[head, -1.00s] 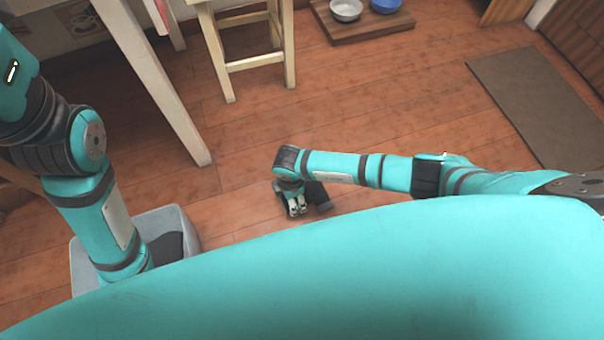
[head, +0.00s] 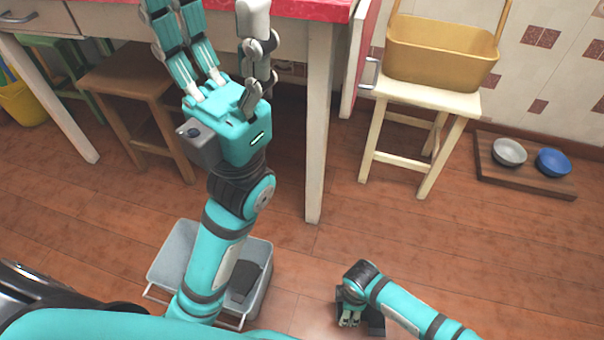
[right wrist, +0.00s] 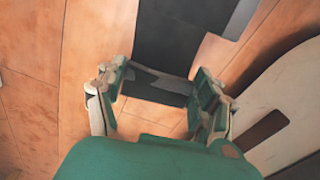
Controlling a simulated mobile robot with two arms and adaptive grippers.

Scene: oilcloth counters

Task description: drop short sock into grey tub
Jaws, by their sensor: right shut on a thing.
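The grey tub (head: 262,252) stands on the floor at lower left in the head view, partly hidden behind my left arm. A dark cloth-like item (head: 247,278) lies in it. My right gripper (head: 350,318) is low over the floor to the right of the tub, apart from it. It is shut on a dark grey sock (head: 376,322). In the right wrist view the sock (right wrist: 170,40) runs from between the fingers (right wrist: 158,92) toward the top edge. My left gripper (head: 215,25) is raised by the table, its fingers spread and empty.
A white-legged table with a red cloth (head: 300,8) stands behind. A cream stool (head: 430,95) bears a yellow basket (head: 440,55). A wooden stool (head: 125,85) is at left. A board (head: 520,180) with two bowls lies at right. Floor between tub and right gripper is clear.

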